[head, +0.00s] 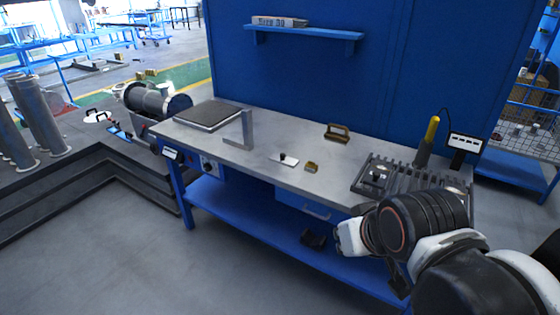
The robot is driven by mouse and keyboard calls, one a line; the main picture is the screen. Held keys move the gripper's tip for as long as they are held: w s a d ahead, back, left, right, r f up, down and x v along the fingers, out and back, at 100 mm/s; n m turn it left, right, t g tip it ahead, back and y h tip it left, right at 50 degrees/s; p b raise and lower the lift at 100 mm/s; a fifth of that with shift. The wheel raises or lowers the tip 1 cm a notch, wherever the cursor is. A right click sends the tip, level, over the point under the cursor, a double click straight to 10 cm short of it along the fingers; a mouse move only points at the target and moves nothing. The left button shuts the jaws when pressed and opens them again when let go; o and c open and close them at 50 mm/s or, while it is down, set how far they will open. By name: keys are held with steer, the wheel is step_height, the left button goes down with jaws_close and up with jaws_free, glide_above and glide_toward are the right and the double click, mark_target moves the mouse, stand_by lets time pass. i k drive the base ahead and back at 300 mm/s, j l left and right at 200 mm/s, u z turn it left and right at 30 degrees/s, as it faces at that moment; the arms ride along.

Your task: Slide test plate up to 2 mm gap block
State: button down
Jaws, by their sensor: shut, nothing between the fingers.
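A small, flat, light-coloured plate with a dark knob (283,160), which looks like the test plate, lies on the grey bench top (233,157) near the middle. A small brass-coloured block (311,168), which looks like the gap block, sits just to its right, with a narrow strip of bench between them. Any marking on the block is too small to read. My gripper (400,286) appears as a dark tapered end below my arm at the lower right, in front of the bench. It is shut and empty, well away from both pieces, and partly hidden by my wrist.
A dark square plate (209,116) and an upright grey angle piece (247,130) stand at the left. A brown-handled tool (337,133) lies behind. A slotted grey rack (377,166), a yellow-tipped tool (432,130) and a small display (464,144) are at the right.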

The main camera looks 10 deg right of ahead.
mark_target(282, 159)
steer(key=i+j+z, duration=0.3)
steer(key=i, duration=0.4)
steer(key=i+j+z, duration=0.35)
steer(key=i+j, duration=0.2)
steer(key=i+j+z, duration=0.2)
steer(key=i+u, duration=0.1)
steer(key=i+j, duration=0.05)
